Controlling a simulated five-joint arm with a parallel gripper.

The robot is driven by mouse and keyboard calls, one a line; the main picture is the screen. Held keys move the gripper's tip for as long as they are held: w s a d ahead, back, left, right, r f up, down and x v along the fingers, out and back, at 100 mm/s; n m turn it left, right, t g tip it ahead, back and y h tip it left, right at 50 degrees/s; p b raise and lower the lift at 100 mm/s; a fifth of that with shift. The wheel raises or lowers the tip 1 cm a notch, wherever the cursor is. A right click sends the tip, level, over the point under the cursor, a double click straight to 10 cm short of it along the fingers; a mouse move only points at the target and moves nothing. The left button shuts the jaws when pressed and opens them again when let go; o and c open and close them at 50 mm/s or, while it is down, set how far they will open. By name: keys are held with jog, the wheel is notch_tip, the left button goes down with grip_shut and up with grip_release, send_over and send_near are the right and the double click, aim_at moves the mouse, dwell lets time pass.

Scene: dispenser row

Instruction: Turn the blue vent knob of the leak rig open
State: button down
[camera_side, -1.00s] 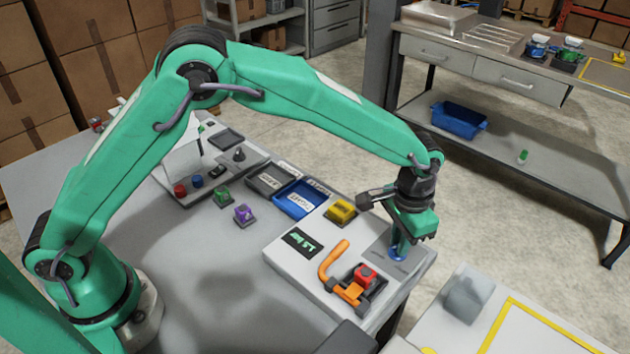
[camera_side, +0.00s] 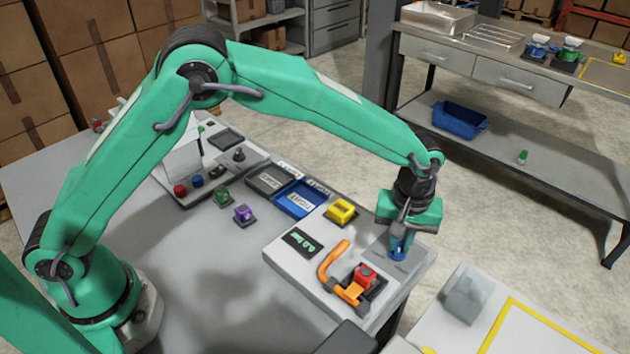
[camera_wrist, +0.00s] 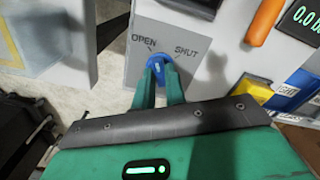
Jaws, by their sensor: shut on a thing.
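The blue vent knob (camera_side: 397,254) sits on the grey plate at the right end of the leak rig (camera_side: 295,262). In the wrist view the knob (camera_wrist: 157,62) lies below the printed words OPEN, at upper left, and SHUT, at upper right. My gripper (camera_side: 399,243) points down over the knob. Its two green fingers (camera_wrist: 159,75) are shut on the knob, one on each side, and hide part of it. A small pale mark shows on the knob between the fingers; I cannot tell exactly which word it points to.
An orange handle (camera_side: 328,264) and a red block (camera_side: 365,275) stand on the rig left of the knob. A yellow block (camera_side: 341,211) is behind them. A small display (camera_wrist: 306,17) reads about 0.0. The blue tray (camera_side: 297,201) lies further left.

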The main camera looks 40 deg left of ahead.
aim_at(399, 245)
jog(key=shift+r+n, duration=0.1)
jog(key=shift+n, duration=1.5)
jog(key=c, duration=1.4)
grip_release()
jog(key=shift+c, duration=0.2)
jog(key=shift+r, duration=0.1)
notch_tip(399, 245, up, 7)
jog(key=shift+r, duration=0.3)
